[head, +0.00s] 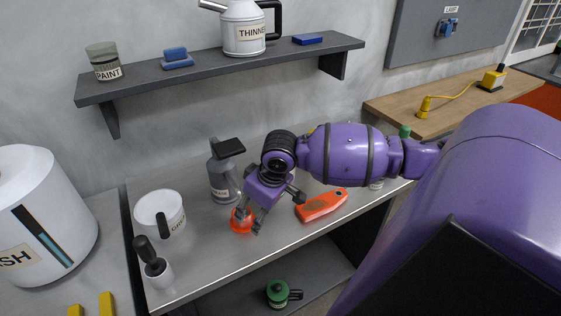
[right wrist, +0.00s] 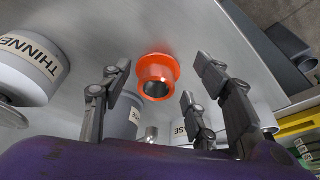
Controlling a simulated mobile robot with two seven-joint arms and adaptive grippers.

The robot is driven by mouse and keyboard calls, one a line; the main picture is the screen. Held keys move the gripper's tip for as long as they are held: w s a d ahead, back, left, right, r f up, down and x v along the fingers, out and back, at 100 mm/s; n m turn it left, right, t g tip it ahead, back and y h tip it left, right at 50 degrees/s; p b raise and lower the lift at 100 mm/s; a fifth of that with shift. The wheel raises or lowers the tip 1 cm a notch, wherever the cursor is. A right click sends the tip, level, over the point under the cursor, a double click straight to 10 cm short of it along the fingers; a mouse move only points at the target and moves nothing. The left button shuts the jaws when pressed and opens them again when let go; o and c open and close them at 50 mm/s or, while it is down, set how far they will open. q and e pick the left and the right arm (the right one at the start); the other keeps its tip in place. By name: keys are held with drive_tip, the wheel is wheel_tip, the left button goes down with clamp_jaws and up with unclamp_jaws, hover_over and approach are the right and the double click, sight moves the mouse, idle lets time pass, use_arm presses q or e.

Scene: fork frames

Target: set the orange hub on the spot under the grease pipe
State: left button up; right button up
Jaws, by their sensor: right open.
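The orange hub (head: 240,224) is a short flanged ring standing on the grey bench, and it also shows in the right wrist view (right wrist: 157,70) with its dark bore facing me. My right gripper (head: 262,211) is open; its fingers point down at the hub. In the right wrist view the hub lies between the spread fingers, with gaps at its sides. Contact cannot be told for certain. A grey dispenser (head: 222,176) with a dark top stands just behind the hub; its label is too small to read. I cannot identify the spot under the grease pipe. My left gripper is not in view.
A white mug (head: 158,212) and a dark-handled brush in a cup (head: 155,268) stand left of the hub. An orange-red flat tool (head: 322,205) lies to its right. A shelf (head: 215,68) overhangs the back. Bench near the front edge is clear.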

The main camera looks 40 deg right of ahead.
drive_tip(key=s, duration=0.2)
drive_tip(key=s+d, duration=0.1)
drive_tip(key=s, duration=0.4)
drive_tip(key=shift+s+d, duration=0.15)
drive_tip(key=shift+d, duration=0.25)
drive_tip(key=shift+s, duration=0.1)
drive_tip(key=shift+c, duration=0.3)
idle(0.4)
